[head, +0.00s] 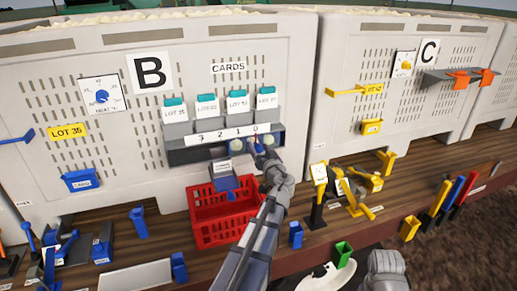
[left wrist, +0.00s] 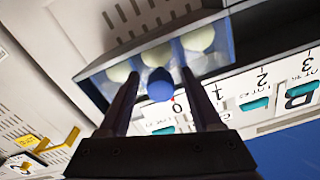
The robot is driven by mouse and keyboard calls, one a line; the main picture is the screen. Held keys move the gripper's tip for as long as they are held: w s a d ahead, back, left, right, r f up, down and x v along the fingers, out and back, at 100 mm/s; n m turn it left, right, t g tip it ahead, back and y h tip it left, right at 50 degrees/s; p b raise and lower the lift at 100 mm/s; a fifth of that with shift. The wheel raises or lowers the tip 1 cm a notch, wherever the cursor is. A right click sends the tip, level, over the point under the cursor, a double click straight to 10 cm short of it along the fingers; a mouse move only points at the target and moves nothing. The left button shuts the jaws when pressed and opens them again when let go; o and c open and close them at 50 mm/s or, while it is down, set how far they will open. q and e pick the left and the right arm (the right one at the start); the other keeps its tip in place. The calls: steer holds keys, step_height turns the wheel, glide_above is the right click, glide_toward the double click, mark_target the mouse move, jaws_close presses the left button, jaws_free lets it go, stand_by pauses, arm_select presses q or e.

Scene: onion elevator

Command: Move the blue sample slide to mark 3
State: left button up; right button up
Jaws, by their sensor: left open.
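The blue sample slide shows in the left wrist view as a round blue knob (left wrist: 160,85) in front of a blue-framed opening. A thin red pointer by it stands at mark 0 (left wrist: 178,110). In the head view the label strip (head: 222,134) reads 3, 2, 1, 0 from left to right, so mark 3 (head: 202,137) is at the far left. My left gripper (left wrist: 160,95) is open, its fingers on both sides of the knob; contact cannot be told. In the head view my left gripper (head: 257,148) is at the right end of the slot and hides most of the knob.
Pale round onions (left wrist: 198,38) show in the opening. Card holders (head: 208,105) are above the strip. A yellow-and-black device (head: 345,188) stands to the right of my left arm.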

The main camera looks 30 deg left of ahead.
arm_select(q)
steer(key=shift+a, duration=0.1)
jaws_close()
stand_by(0.5)
stand_by(0.9)
